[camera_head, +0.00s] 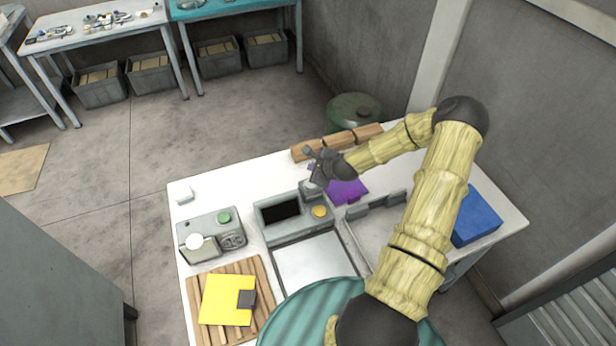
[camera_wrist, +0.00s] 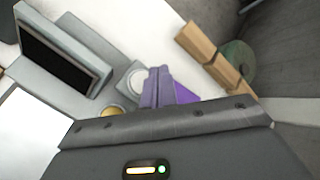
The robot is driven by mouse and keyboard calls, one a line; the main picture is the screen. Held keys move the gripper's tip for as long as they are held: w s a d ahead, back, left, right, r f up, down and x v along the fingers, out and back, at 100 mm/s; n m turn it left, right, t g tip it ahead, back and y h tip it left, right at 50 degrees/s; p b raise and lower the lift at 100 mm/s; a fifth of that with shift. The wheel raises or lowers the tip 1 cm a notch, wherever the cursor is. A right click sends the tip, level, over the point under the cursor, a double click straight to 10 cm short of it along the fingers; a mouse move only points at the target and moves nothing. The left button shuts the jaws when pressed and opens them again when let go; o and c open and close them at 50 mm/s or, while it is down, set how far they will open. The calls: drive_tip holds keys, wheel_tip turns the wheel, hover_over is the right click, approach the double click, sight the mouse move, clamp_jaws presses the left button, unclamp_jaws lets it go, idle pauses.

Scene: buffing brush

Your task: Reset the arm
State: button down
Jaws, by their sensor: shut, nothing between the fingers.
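My gripper (camera_head: 318,168) is at the end of my yellow arm, above the middle of the white table (camera_head: 240,187). Its fingers are small and dark in the head view and look shut, with nothing held. In the wrist view purple shapes (camera_wrist: 160,88) stand just past the edge of my gripper body, which fills the bottom of the picture. A purple piece (camera_head: 347,191) lies on the table beside and below my gripper in the head view.
A grey device with a dark screen and yellow button (camera_head: 319,212) stands close to my gripper. Left are a green-button box (camera_head: 224,218) and a yellow item (camera_head: 222,300) on a slatted board. Wooden blocks (camera_head: 339,139) line the back edge; a grey tray (camera_head: 372,240) and blue box (camera_head: 477,218) are right.

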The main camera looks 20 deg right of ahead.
drive_tip(key=shift+a, duration=0.1)
drive_tip(key=shift+s+a+r+n, duration=0.15)
drive_tip(key=shift+a+n, duration=0.1)
drive_tip(key=shift+n, duration=0.15)
drive_tip(key=s+a+r+n+g+b, duration=0.1)
drive_tip(key=s+a+r+n, duration=0.3)
drive_tip(key=s+n, duration=0.4)
drive_tip(key=s+a+r+n+g+h+b, duration=0.1)
drive_tip(key=s+a+r+n+g+b, duration=0.1)
drive_tip(key=s+r+n, duration=0.4)
drive_tip(key=s+a+r+n+g+b, duration=0.2)
drive_tip(key=s+a+r+n, duration=0.4)
drive_tip(key=s+n, duration=0.4)
drive_tip(key=shift+s+g+h, duration=0.3)
drive_tip(key=shift+g+h, duration=0.1)
drive_tip(key=shift+g, duration=0.3)
drive_tip(key=shift+r, duration=0.1)
